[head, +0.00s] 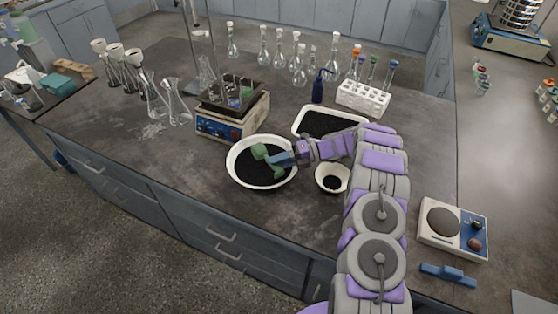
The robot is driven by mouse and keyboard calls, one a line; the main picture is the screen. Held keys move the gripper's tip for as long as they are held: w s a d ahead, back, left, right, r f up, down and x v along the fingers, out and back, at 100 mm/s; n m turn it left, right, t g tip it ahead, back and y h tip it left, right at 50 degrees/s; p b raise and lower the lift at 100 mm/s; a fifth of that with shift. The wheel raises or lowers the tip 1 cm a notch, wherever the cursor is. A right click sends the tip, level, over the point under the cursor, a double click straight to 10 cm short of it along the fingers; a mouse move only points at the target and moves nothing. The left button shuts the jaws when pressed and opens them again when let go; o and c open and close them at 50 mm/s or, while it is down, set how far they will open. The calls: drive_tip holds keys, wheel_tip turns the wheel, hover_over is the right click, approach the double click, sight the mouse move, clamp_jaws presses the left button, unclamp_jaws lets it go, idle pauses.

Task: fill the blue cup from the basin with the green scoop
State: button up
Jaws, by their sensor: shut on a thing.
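A white round basin (233,171) of black granular material stands on the dark bench near the front edge. The green scoop (261,153) is over the left part of the basin, low at the material; whether it touches or carries any is too small to tell. My gripper (290,156) reaches in from the right at the basin's right rim, shut on the scoop's handle end. No blue cup can be clearly made out. A dark blue narrow-necked vessel (318,92) stands upright at the back.
A small white bowl (321,181) of black material sits right of the basin, close to my arm. A white tray (300,132) of black material lies behind. A hotplate device (222,128), a white tube rack (362,100) and glass flasks stand farther back. The bench's left front is clear.

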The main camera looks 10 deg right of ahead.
drive_tip(key=p, duration=0.1)
drive_tip(key=r+h+p, duration=0.1)
drive_tip(key=a+h+p, duration=0.1)
drive_tip(key=shift+s+r+n+p, duration=0.25)
drive_tip(key=shift+r+n+p, duration=0.15)
drive_tip(key=shift+t+h+p, duration=0.3)
drive_tip(key=shift+h+p, duration=0.25)
drive_tip(key=shift+h, duration=0.15)
drive_tip(key=shift+f, duration=0.1)
drive_tip(key=shift+s+a+r+n+h+p, duration=0.1)
drive_tip(key=shift+a+r+n+h+p, duration=0.15)
drive_tip(key=shift+n+h+p, duration=0.3)
drive_tip(key=h+p, duration=0.1)
drive_tip(key=t+h+p, duration=0.1)
drive_tip(key=shift+s+a+r+p, duration=0.15)
drive_tip(key=shift+a+r+p, duration=0.1)
drive_tip(key=shift+r+p, duration=0.15)
drive_tip(key=shift+a+f+n+h, duration=0.15)
drive_tip(key=shift+f+n+h, duration=0.1)
drive_tip(key=shift+h, duration=0.4)
